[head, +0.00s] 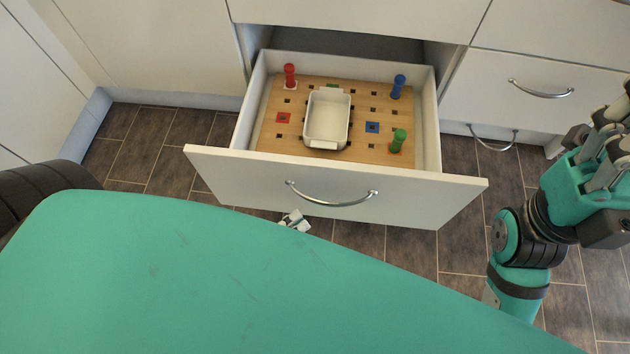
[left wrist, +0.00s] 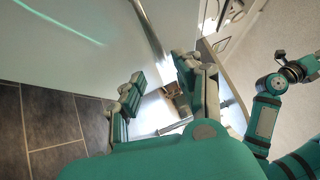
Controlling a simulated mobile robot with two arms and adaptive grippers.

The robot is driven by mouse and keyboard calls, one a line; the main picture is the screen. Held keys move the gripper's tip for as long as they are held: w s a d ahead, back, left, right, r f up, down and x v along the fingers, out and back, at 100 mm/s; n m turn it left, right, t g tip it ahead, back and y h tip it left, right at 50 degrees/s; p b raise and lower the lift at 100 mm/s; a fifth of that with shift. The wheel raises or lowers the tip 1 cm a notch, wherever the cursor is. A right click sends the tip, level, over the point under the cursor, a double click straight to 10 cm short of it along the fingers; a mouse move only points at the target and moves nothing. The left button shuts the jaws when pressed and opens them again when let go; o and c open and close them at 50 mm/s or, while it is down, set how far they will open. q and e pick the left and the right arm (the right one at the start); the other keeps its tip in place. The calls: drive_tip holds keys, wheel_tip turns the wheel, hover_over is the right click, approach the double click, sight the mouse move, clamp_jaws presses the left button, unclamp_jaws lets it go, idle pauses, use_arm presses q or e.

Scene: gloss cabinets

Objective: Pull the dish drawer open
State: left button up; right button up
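The dish drawer stands pulled out, its white front (head: 250,180) well clear of the cabinet. Inside, a white dish (head: 328,118) sits on a wooden peg board (head: 268,138). The drawer's curved metal handle (head: 330,200) is on the front; a metal bar that looks like it shows in the left wrist view (left wrist: 150,28). My left gripper (head: 295,220) shows only as a small tip just below the handle; my arm hides the rest. In the left wrist view its fingers (left wrist: 160,90) are apart. My right gripper (head: 602,150) is at the far right, away from the drawer.
Red (head: 290,76), blue (head: 398,87) and green (head: 397,141) pegs stand on the board. A closed drawer with a handle (head: 541,90) and another handle (head: 493,138) below it are to the right. Brown tiled floor (head: 205,128) is clear left of the drawer.

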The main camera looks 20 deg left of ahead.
use_arm(q)
drive_tip(key=v, duration=0.4)
idle(0.5)
